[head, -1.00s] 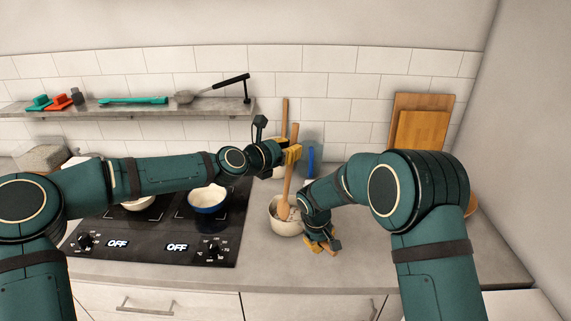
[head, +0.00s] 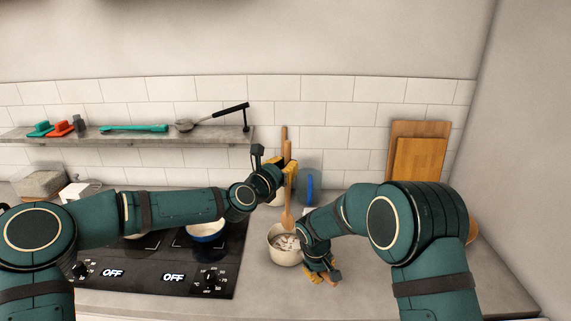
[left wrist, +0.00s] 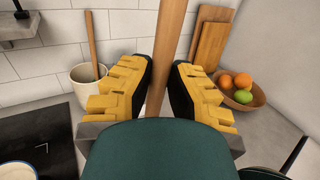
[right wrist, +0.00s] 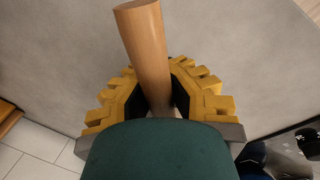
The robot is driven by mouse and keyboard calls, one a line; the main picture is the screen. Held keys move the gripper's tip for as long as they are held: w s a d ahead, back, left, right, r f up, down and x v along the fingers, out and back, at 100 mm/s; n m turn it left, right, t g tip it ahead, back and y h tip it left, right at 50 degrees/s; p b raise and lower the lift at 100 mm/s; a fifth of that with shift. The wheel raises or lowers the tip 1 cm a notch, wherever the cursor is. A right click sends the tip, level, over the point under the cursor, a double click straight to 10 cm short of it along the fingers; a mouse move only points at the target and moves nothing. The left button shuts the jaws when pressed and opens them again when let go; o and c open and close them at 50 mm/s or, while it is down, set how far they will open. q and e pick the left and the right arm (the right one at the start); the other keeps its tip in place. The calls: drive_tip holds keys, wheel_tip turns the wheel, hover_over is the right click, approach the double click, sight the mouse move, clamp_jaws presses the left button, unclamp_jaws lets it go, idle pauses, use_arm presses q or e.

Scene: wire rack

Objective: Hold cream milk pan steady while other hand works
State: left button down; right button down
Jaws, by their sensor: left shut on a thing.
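The cream milk pan (head: 284,259) stands on the counter right of the stove, with pale pieces inside. My right gripper (head: 322,272) is low at the pan's right side. In the right wrist view its fingers (right wrist: 160,95) are shut on the pan's round wooden handle (right wrist: 146,45). My left gripper (head: 289,174) is above the pan, shut on a wooden spoon (head: 287,212). The spoon is nearly upright and its lower end is at the pan. In the left wrist view the spoon's shaft (left wrist: 168,40) stands between the fingers (left wrist: 162,90).
A blue pan (head: 206,232) is on the black stove (head: 170,268) at left. A cream utensil crock (left wrist: 88,88) stands behind. Cutting boards (head: 420,155) lean on the wall, with a fruit bowl (left wrist: 240,92) nearby. A shelf (head: 110,135) with utensils hangs at left.

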sight(286, 193)
use_arm(q)
drive_tip(key=shift+f, duration=4.4)
